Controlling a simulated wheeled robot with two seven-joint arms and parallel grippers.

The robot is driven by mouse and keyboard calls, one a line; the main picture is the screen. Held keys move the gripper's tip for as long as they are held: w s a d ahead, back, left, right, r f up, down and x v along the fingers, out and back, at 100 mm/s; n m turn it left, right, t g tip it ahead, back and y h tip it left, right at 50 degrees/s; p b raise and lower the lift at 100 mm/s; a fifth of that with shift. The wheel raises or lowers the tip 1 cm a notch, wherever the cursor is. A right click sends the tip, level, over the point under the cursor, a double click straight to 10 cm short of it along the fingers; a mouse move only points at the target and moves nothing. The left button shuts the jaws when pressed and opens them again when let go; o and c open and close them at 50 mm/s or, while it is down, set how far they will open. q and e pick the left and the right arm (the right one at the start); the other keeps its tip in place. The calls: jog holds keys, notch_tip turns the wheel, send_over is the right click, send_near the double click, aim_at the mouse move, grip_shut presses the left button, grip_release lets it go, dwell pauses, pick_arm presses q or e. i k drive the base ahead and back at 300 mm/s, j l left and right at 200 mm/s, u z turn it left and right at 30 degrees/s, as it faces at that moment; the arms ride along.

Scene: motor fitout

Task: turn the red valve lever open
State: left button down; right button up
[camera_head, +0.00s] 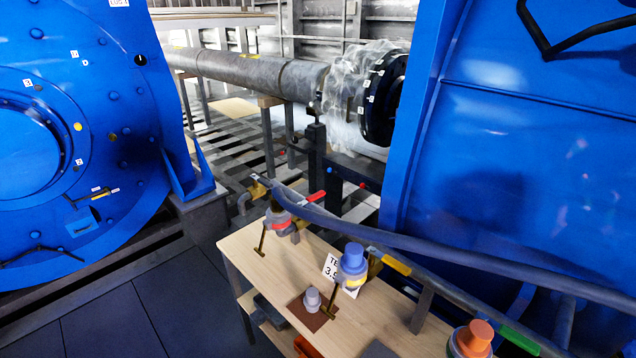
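A short red lever (316,196) shows near the middle of the view, beside the left part of a long dark pipe (440,245). It lies at a slant and its right end is higher. How it joins its valve is too small to tell. A yellow-orange lever (396,266) and a green lever (519,340) show farther right along the same line of piping. Neither of my grippers is in view.
A wooden bench (262,268) below the pipe carries a red-banded fitting (278,219), a blue-capped fitting (353,259) and a small grey part (312,299). An orange-capped fitting (473,337) stands at lower right. Large blue housings flank the scene. Dark floor (110,325) at lower left is clear.

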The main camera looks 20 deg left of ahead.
aim_at(309, 200)
jog(key=i+j+z, duration=0.15)
jog(key=j, duration=0.4)
jog(key=i+j+z, duration=0.1)
jog(key=j, duration=0.4)
jog(key=i+j+z, duration=0.15)
jog(key=j, duration=0.45)
jog(key=i+j+z, duration=0.1)
jog(key=j, duration=0.45)
jog(key=i+j+z, duration=0.15)
jog(key=j, duration=0.45)
